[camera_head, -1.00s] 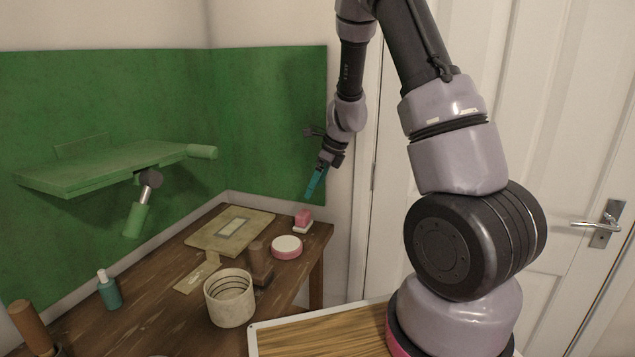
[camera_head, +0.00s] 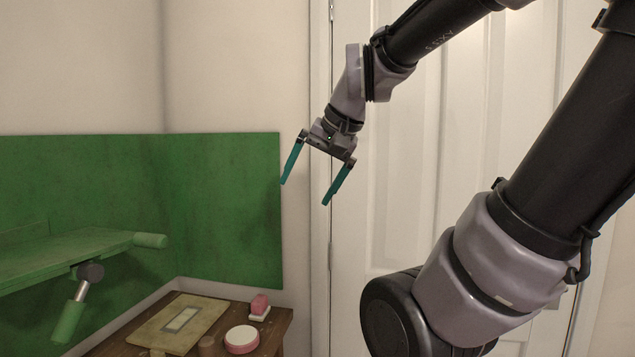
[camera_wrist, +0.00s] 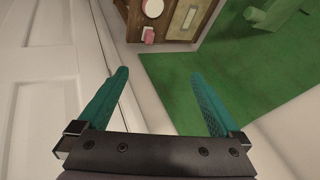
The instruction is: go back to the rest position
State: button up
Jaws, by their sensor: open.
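My gripper (camera_head: 308,190) is raised in front of the white door, near the right edge of the green wall panel. Its two teal fingers are spread apart and nothing is between them. In the wrist view my gripper (camera_wrist: 161,90) is also open and empty, with the table and the green panel beyond its fingertips. It touches nothing that I can see.
The wooden table (camera_head: 270,338) holds a pink block (camera_head: 259,305), a round pink-and-white tin (camera_head: 242,340) and a beige board (camera_head: 150,330). A green shelf (camera_head: 60,258) juts from the green panel (camera_head: 225,215) at left. The white door (camera_head: 390,210) stands behind my arm.

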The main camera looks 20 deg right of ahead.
jog(key=s, duration=0.1)
jog(key=n, duration=0.1)
jog(key=s, duration=0.1)
jog(key=shift+s+d+r+n+t+h, duration=0.25)
jog(key=shift+s+d+n+t+h, duration=0.05)
jog(key=shift+d+n+t+h, duration=0.1)
